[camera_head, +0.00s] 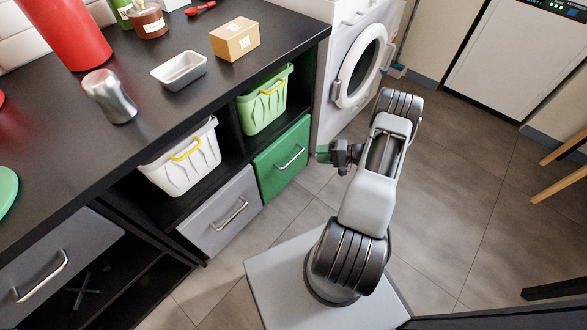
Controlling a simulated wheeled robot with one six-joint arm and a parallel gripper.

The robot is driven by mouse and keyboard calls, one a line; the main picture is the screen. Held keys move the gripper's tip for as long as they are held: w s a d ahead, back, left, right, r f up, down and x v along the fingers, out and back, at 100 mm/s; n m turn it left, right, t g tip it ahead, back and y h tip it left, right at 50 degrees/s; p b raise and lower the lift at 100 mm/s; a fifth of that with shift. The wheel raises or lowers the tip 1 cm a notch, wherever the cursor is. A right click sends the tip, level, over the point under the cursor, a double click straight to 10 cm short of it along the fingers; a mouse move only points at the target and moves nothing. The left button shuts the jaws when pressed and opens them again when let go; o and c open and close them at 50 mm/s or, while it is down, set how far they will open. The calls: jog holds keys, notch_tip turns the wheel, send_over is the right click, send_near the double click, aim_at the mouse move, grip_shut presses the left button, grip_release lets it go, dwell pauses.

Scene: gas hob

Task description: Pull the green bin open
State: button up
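The green bin (270,168), a drawer front with a silver bar handle (291,157), sits at the lower right of the black shelf unit. Its front looks flush with the grey drawer beside it, so it appears shut. My gripper (325,153) is in front of it and to the right of the handle, apart from it, pointing left. The gripper is small and seen from the side, so its finger opening cannot be made out. Nothing is seen held in it.
A light green basket (263,110) stands on the shelf above the green bin. A grey drawer (220,211) is to its left, below a white basket (183,167). A washing machine (349,50) stands at the right. The floor in front is clear.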

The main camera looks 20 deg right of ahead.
jog(key=m+t+b, duration=0.1)
jog(key=t+b, duration=0.1)
send_near(293, 159)
jog(key=v, duration=0.3)
jog(key=b+x, duration=0.1)
jog(key=x, duration=0.7)
jog(key=b+x, duration=0.1)
jog(key=x, duration=0.4)
jog(key=shift+w+d+f+b, duration=0.15)
jog(key=shift+w+f+b, duration=0.05)
jog(key=shift+f+b, duration=0.15)
jog(key=shift+c, duration=0.3)
grip_shut()
